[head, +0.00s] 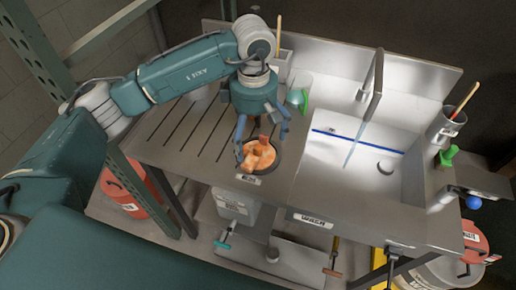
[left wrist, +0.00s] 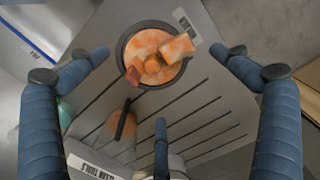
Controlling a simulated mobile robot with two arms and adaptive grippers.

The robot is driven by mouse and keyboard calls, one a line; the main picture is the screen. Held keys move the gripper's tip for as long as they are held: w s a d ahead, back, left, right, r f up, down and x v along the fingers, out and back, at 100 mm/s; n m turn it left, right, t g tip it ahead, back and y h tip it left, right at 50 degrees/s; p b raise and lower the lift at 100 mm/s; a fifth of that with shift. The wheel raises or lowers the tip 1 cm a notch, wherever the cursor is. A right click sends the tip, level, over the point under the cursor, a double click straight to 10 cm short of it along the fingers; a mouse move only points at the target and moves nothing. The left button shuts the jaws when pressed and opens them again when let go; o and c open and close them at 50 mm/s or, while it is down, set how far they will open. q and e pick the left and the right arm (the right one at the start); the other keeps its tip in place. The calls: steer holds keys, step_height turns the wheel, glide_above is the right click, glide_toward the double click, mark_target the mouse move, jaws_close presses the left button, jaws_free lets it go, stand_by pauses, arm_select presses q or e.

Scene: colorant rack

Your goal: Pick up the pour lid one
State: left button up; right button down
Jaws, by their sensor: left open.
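An orange and pale, blotchy lid-like piece with blocky raised parts, which I take for the pour lid (head: 262,158), sits in a round dark-rimmed opening in the metal counter. It also shows in the left wrist view (left wrist: 150,45), at the top middle, with a raised block at its upper right and a small reddish piece at its left. My left gripper (head: 262,142) hangs just above it, fingers spread and empty. In the left wrist view, two blue fingers (left wrist: 168,54) flank the opening at left and right, and a third shows below. My right gripper is not in view.
Slotted draining counter (head: 185,135) surrounds the opening. A clear vessel with a green ball (head: 296,98) stands close behind the gripper. The sink (head: 345,170) with its tap (head: 372,85) lies to the right. An amber item with a dark handle (left wrist: 122,125) stands near the fingers.

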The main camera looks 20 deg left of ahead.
mark_target(256, 150)
arm_select(q)
steer(key=shift+s+f, duration=0.15)
steer(key=shift+f, duration=0.8)
steer(key=shift+f+p, duration=0.35)
steer(key=f, duration=0.1)
steer(key=f+p, duration=0.1)
steer(key=f, duration=0.1)
steer(key=f+p, duration=0.1)
steer(key=shift+w+d+f, duration=0.15)
steer(key=shift+w, duration=0.1)
steer(key=shift+f, duration=0.4)
steer(key=shift+c, duration=0.8)
steer(key=c, duration=0.9)
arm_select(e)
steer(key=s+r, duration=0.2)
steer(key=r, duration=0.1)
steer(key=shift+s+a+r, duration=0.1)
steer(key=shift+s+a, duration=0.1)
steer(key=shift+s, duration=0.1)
